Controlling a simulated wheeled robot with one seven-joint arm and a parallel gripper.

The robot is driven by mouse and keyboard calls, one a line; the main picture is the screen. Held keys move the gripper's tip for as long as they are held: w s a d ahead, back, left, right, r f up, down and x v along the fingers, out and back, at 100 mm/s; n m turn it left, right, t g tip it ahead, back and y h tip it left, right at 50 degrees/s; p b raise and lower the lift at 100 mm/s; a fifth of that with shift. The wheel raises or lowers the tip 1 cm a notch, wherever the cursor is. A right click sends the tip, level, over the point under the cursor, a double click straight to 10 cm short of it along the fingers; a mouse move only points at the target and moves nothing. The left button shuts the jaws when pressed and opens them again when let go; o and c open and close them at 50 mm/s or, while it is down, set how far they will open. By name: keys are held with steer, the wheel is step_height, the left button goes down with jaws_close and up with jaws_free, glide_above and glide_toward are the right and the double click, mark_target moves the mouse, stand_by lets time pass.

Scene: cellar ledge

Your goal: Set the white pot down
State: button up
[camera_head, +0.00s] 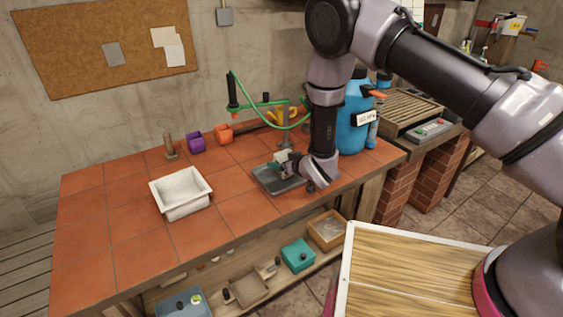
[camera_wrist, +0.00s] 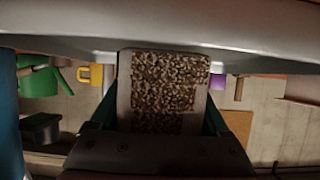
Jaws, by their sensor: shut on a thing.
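My gripper (camera_head: 281,165) is at the end of my arm, over the red tiled ledge. It is shut on the white pot (camera_head: 283,155), which shows only as a small pale patch in the head view. In the wrist view the pot (camera_wrist: 124,88) sits between the two greenish fingers, and brown speckled filling shows in its square top. A grey tray (camera_head: 264,181) lies on the tiles just below my gripper. I cannot tell whether the pot touches the tray, as my gripper and wrist hide its lower part.
A white basin (camera_head: 181,192) stands left of the tray on the ledge (camera_head: 110,225). A blue jug (camera_head: 352,128) stands close behind my wrist on the right. Orange (camera_head: 223,134) and purple (camera_head: 196,145) items and a green hose (camera_head: 242,92) are at the back. The left tiles are clear.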

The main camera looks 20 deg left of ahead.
steer(key=shift+f, duration=0.45)
